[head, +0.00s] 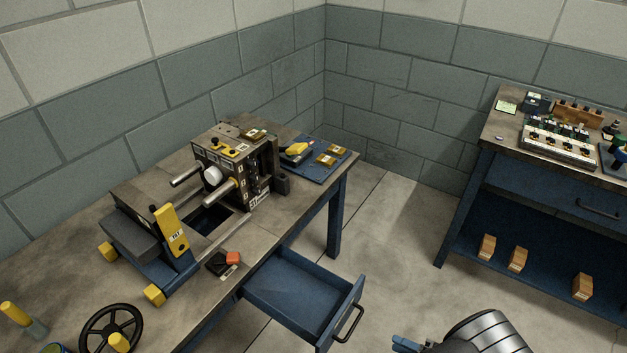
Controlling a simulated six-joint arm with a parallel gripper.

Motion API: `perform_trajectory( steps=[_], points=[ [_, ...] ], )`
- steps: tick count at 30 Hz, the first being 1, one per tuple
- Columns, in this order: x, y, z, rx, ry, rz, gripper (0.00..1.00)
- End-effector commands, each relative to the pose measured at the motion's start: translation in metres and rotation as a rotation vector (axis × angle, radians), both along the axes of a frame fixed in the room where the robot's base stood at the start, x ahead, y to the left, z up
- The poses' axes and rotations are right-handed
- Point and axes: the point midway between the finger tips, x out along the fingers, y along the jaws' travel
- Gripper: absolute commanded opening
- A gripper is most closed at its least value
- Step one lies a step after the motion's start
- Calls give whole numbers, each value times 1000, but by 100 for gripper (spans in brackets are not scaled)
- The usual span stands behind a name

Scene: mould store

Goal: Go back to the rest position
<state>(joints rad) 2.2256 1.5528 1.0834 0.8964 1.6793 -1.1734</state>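The only part of my arm in view is at the bottom edge, right of centre, over the floor. It shows a ribbed silver link and, at its left, a small blue part (406,344) that seems to belong to my gripper. The frame edge cuts it off, so I cannot tell whether the fingers are open or shut, or whether they hold anything. It appears apart from the workbench (70,262) and right of the open blue drawer (300,298).
The drawer juts out with its black handle (349,324). On the bench stand a mould machine (230,165), a yellow lever (171,230), a black handwheel (111,327) and a blue tray (322,172). A second bench (493,148) stands at right. Floor (400,235) between them is clear.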

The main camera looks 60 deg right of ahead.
Motion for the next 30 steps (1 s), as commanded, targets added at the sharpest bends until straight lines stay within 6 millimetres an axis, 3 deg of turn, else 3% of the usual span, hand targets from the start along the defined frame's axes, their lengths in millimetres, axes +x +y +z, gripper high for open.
perform_trajectory(
  steps=[15, 21, 30],
  points=[
    [98, 1, -21, 3, -1, 3, 32],
    [118, 1, -25, 2, 0, 2, 32],
    [123, 1, -26, 2, 0, 1, 32]
  ],
)
